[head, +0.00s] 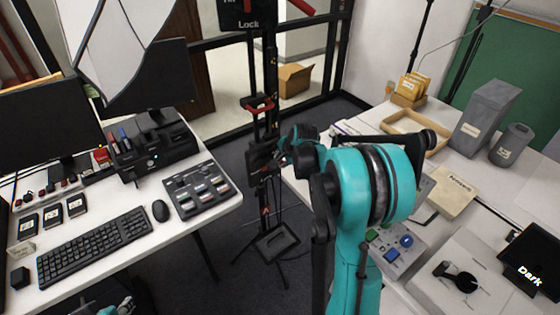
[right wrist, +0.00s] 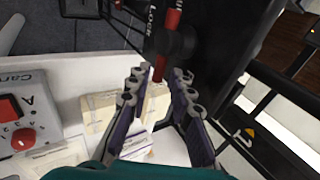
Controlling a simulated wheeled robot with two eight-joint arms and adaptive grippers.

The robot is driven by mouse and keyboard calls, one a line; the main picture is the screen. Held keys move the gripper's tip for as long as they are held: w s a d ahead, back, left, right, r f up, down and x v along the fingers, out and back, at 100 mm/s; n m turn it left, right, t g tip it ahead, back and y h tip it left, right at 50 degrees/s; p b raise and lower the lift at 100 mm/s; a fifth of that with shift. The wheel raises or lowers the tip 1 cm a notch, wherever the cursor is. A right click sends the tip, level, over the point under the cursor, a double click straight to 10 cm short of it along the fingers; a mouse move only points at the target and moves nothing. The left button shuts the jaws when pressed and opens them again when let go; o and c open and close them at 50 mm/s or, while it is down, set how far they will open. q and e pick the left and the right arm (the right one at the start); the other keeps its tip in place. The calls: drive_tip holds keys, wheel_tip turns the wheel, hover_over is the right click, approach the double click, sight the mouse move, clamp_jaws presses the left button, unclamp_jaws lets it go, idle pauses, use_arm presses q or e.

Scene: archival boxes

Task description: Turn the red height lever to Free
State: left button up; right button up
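In the right wrist view a red lever (right wrist: 160,66) crosses a black hub on a dark panel (right wrist: 222,45), with the word Lock beside it. My right gripper (right wrist: 157,80) is open, its two fingers either side of the lever's lower end. I cannot tell whether either finger touches it. A red handle (head: 258,104) sits on the black stand below. My right arm largely hides its gripper there.
A left desk (head: 138,247) carries a keyboard (head: 95,246), a mouse and a control box (head: 200,190). A right table holds a wooden tray (head: 407,124), grey boxes and a button panel (head: 392,253). Dark floor lies between them around the stand's base (head: 275,243).

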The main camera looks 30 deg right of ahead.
drive_tip(key=v, duration=1)
drive_tip(key=shift+s+r, duration=0.2)
drive_tip(key=s+a+r+n, duration=0.2)
drive_tip(key=s+a+n, duration=0.7)
drive_tip(key=a, duration=0.5)
drive_tip(key=s+a+f+n, duration=0.4)
drive_tip(key=s+a+n, duration=0.4)
drive_tip(key=s, duration=0.4)
drive_tip(key=shift+s+y, duration=0.25)
drive_tip(key=shift+y, duration=0.05)
